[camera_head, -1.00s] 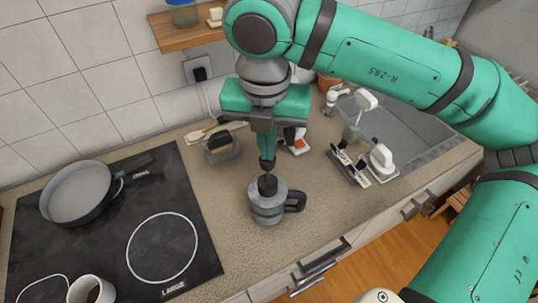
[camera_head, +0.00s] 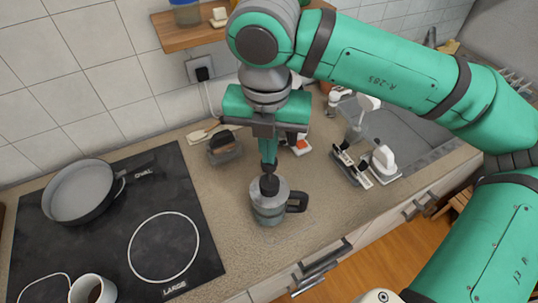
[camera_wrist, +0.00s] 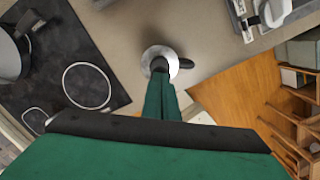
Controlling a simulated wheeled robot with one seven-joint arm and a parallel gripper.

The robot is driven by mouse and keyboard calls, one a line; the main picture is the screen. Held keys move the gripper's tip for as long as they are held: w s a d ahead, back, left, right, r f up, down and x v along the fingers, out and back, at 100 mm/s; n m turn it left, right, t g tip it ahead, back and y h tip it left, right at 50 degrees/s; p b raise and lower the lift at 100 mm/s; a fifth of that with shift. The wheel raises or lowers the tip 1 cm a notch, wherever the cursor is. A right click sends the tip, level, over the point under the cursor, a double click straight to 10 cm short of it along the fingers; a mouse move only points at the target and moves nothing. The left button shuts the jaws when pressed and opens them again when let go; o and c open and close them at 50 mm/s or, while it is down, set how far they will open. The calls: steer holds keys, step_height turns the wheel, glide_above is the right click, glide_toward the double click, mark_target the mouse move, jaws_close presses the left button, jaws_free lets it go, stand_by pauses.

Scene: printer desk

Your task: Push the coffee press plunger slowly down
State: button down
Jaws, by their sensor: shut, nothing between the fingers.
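The coffee press (camera_head: 268,211) stands upright on the counter, a grey-silver pot with a black handle to its right. Its black plunger knob (camera_head: 269,186) rises above the lid. My gripper (camera_head: 268,168) is shut and empty, pointing down right above the knob. Its dark fingertips appear to touch the top of the knob, though the small gap is hard to judge. In the wrist view, the press (camera_wrist: 152,53) shows as a pale round lid beyond my closed fingers (camera_wrist: 159,70), which hide most of the knob.
Counter around the press is clear.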

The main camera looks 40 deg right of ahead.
mark_target(269, 167)
steer(key=shift+s+f, duration=0.2)
steer(key=shift+f, duration=0.1)
steer(key=shift+w+f, duration=0.2)
steer(key=shift+f, duration=0.8)
steer(key=shift+s+d+f, duration=0.1)
steer(key=shift+s+f, duration=0.1)
steer(key=shift+f, duration=0.1)
steer(key=shift+w+f, duration=0.15)
steer(key=shift+f, duration=0.9)
stand_by(0.4)
steer(key=shift+r, duration=2.55)
